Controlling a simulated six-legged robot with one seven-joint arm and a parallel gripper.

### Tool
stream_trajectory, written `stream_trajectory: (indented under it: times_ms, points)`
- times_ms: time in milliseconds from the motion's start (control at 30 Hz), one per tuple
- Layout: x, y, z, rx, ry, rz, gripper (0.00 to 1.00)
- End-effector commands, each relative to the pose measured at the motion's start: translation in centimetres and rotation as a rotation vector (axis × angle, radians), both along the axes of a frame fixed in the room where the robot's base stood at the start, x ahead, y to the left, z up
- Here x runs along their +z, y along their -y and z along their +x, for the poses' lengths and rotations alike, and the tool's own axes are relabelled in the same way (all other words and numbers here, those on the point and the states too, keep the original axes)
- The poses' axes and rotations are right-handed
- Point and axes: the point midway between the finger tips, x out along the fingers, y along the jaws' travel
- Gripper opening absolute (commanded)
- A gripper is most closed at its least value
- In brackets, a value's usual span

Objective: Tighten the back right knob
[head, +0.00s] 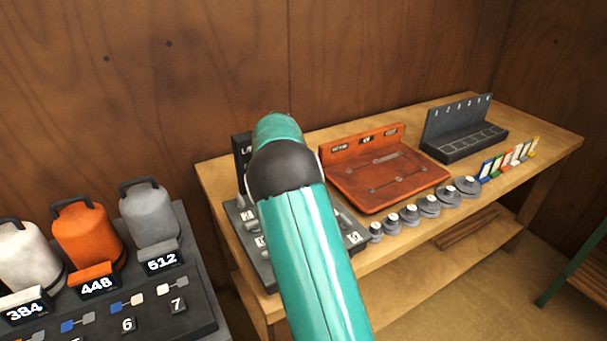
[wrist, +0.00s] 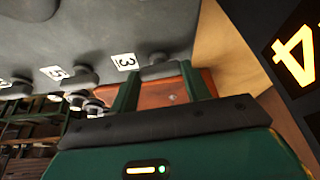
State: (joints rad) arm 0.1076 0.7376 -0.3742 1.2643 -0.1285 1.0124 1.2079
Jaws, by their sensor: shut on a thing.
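In the wrist view, the two green fingers of my gripper (wrist: 160,82) reach a grey panel and close on a dark knob (wrist: 163,68). A white tag reading 3 (wrist: 124,62) is beside that knob. More dark knobs (wrist: 80,76) with white tags lie to the left along the panel. I cannot tell from the tags which knob is the back right one. In the head view, a dark panel with small tags (head: 248,226) sits at the left end of the bench. My teal arm covers much of it, and my gripper is hidden there.
The wooden bench (head: 490,120) also holds an orange tray (head: 362,203), a grey numbered rack (head: 440,140), a row of round grey pieces (head: 430,206) and coloured cards (head: 508,158). A rack with white, orange (head: 85,235) and grey weights stands at the lower left.

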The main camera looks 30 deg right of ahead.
Motion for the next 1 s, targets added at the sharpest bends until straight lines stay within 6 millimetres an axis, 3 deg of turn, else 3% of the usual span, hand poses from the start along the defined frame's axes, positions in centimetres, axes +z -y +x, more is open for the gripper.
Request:
stream_trajectory:
  times_ms: [300, 767, 800, 900, 1000]
  points:
    - [-0.02, -0.03, 0.16, -0.110, 0.001, 0.000, 0.24]
    - [-0.05, -0.03, 0.14, -0.126, 0.000, 0.002, 0.24]
    - [-0.05, -0.03, 0.14, -0.126, 0.000, 0.002, 0.49]
    - [-0.05, -0.03, 0.13, -0.126, 0.000, 0.002, 0.69]
    - [-0.04, -0.01, 0.13, -0.126, 0.000, 0.001, 0.69]
